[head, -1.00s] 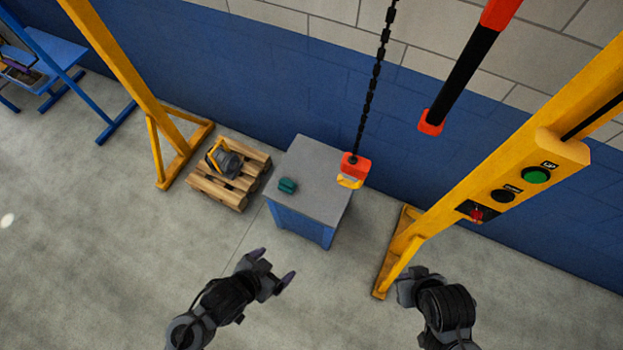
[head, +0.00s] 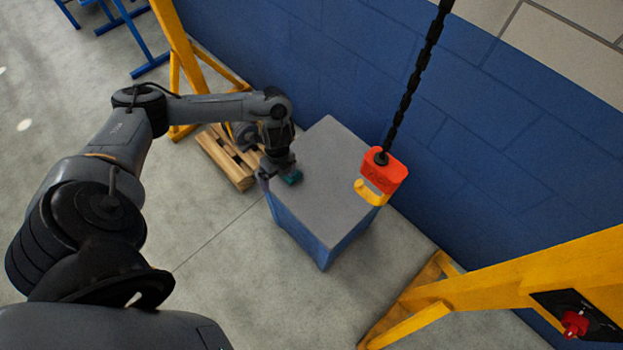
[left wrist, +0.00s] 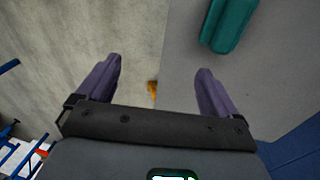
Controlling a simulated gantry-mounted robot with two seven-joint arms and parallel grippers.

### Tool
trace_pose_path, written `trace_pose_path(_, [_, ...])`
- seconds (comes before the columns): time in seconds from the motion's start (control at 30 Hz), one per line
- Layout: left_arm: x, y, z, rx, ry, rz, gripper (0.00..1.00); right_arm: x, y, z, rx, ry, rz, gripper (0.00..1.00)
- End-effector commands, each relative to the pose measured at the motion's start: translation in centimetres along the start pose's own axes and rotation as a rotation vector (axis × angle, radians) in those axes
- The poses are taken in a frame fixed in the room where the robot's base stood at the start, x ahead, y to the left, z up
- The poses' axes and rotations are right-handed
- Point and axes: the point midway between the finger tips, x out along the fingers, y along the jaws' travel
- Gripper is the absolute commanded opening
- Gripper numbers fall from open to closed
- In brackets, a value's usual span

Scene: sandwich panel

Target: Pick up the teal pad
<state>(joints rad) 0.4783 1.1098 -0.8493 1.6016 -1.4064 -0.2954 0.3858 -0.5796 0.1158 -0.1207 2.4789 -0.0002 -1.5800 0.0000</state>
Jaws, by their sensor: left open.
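The teal pad (head: 291,177) lies on the grey top of the blue-sided table (head: 335,165), near its left edge. In the head view my left gripper (head: 277,177) is right by the pad and partly covers it. In the left wrist view the pad (left wrist: 230,22) is at the top right, ahead of and outside the right finger. There my left gripper (left wrist: 155,85) is open with nothing between its fingers; the table edge and floor show behind the gap. My right gripper does not show now.
A hook block (head: 383,174), red with a yellow hook, hangs on a black chain (head: 412,85) over the table's right side. A wooden pallet (head: 226,160) stands on the floor left of the table. A yellow frame leg (head: 480,285) stands at the right.

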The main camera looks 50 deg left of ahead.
Motion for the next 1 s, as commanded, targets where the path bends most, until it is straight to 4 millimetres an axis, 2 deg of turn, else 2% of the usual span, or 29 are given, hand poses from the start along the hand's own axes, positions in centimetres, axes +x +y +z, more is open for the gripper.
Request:
trace_pose_path(0.03, [0.8, -1.7, 1.8, -0.015, -0.025, -0.035, 0.94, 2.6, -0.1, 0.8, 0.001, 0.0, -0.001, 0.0])
trace_pose_path(0.13, [-0.2, -3.8, 3.6, -0.031, -0.052, -0.09, 0.94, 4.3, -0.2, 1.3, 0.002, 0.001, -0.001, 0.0])
trace_pose_path(0.3, [-1.7, -6.1, 4.6, -0.043, -0.064, -0.154, 0.94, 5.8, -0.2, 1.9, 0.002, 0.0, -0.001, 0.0])
trace_pose_path(0.47, [-1.4, -7.0, 4.5, -0.042, -0.06, -0.172, 0.94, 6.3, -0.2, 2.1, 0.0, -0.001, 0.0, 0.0])
trace_pose_path(0.8, [2.7, -7.7, 4.7, -0.042, -0.06, -0.173, 0.94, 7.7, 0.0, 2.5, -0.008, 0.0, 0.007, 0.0])
trace_pose_path(1.0, [3.7, -7.9, 4.8, -0.042, -0.06, -0.173, 0.94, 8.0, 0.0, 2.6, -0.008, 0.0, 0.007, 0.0])
